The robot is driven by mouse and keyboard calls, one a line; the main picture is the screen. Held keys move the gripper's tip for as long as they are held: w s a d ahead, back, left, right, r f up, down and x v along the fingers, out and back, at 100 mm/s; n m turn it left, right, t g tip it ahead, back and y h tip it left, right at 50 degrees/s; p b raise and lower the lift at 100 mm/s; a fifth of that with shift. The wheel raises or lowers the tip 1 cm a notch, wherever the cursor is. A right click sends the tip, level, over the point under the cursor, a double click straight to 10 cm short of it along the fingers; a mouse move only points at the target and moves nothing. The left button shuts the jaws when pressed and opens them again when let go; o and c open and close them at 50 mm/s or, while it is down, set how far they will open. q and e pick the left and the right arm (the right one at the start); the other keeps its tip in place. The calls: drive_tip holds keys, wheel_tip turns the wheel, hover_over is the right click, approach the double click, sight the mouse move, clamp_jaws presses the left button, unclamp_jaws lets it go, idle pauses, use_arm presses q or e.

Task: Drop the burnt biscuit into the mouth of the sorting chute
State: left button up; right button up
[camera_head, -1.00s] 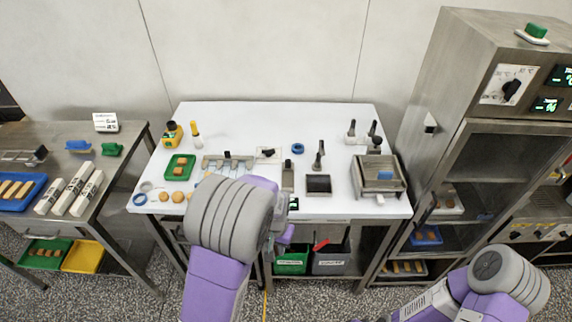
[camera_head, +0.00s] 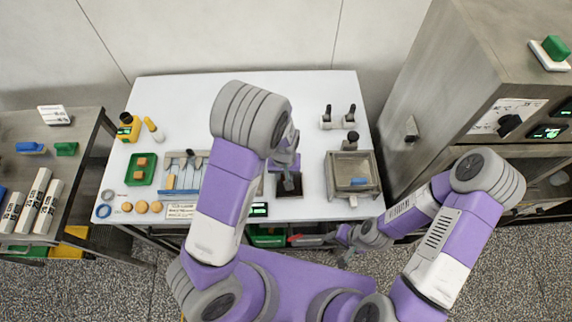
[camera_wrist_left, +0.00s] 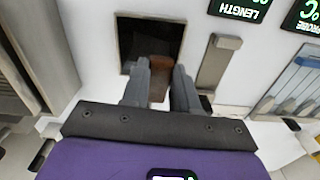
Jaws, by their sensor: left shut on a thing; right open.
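The burnt biscuit (camera_wrist_left: 158,68) is a dark brown piece held between the fingers of my left gripper (camera_wrist_left: 160,82), which is shut on it. In the left wrist view the biscuit overlaps the lower part of the dark square mouth of the sorting chute (camera_wrist_left: 136,38). In the head view the left gripper (camera_head: 290,183) is over the chute mouth (camera_head: 298,191), and the biscuit cannot be made out there. The exact height above the opening is unclear. My right gripper (camera_head: 345,256) is open and low in front of the table.
A metal machine (camera_head: 352,168) stands right of the chute. A green tray (camera_head: 141,169), loose round biscuits (camera_head: 141,207) and a yellow bottle (camera_head: 128,128) are at the table's left. An oven cabinet (camera_head: 440,95) stands at right. The table's back middle is clear.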

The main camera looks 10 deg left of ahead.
use_arm(q)
wheel_tip(320, 180, down, 5)
drive_tip(key=b, duration=0.4)
drive_tip(key=shift+f, duration=0.15)
drive_tip(key=o, duration=0.9)
drive_tip(key=shift+a, duration=0.1)
drive_tip(key=r, duration=0.5)
drive_tip(key=r+p, duration=0.1)
drive_tip(key=r, duration=0.1)
drive_tip(key=shift+d+r, duration=0.25)
drive_tip(key=shift+r, duration=0.05)
